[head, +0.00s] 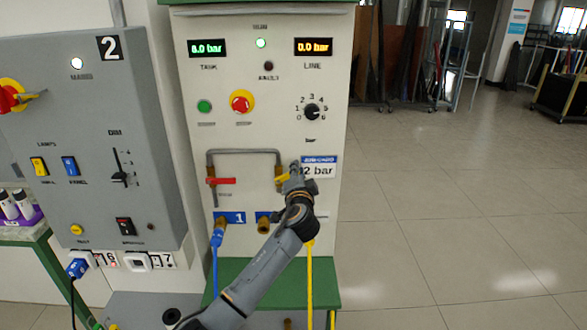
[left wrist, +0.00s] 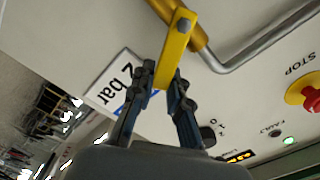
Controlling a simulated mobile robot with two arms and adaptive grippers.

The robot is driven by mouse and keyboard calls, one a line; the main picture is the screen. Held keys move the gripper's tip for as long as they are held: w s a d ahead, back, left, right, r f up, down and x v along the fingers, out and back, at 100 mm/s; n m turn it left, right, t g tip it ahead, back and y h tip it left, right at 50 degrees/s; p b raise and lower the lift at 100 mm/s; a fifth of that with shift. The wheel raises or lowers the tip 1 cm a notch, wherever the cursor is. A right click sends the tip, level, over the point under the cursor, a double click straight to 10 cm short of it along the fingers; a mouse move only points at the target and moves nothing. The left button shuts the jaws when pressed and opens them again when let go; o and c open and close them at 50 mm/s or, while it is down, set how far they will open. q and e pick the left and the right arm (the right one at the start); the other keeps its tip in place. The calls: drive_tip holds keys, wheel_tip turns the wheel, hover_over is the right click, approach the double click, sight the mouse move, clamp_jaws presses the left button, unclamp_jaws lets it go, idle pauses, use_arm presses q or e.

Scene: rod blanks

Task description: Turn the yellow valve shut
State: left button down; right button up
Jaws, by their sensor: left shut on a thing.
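The yellow valve lever (head: 283,178) sits on the right-hand brass pipe leg of the white panel, and the gripper partly hides it in the head view. In the left wrist view the lever (left wrist: 176,52) runs from a bolt at the brass pipe (left wrist: 182,24) down between my fingers. My left gripper (head: 293,176) is shut on the lever's end; its two fingers (left wrist: 163,84) touch it on both sides. My right gripper is in neither view.
A red valve lever (head: 221,181) lies level on the left pipe leg. Above are a red stop button (head: 241,101), a black knob (head: 312,112) and displays; the line display (head: 314,47) reads 0.0 bar. Blue (head: 216,265) and yellow (head: 310,280) hoses hang below. A grey box (head: 85,150) stands left.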

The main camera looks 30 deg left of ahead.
use_arm(q)
drive_tip(key=shift+w+d+f+m, duration=0.15)
drive_tip(key=shift+f+m, duration=0.35)
drive_tip(key=shift+m, duration=0.5)
drive_tip(key=shift+d+f+m, duration=0.1)
drive_tip(key=shift+f+m, duration=0.45)
drive_tip(key=shift+m, duration=0.45)
drive_tip(key=shift+w+d+f+m, duration=0.15)
drive_tip(key=shift+f+m, duration=0.35)
drive_tip(key=shift+m, duration=0.5)
drive_tip(key=shift+s, duration=0.1)
drive_tip(key=c, duration=1.3)
unclamp_jaws()
drive_tip(key=v, duration=1.2)
drive_tip(key=shift+s, duration=0.1)
drive_tip(key=shift+a, duration=0.1)
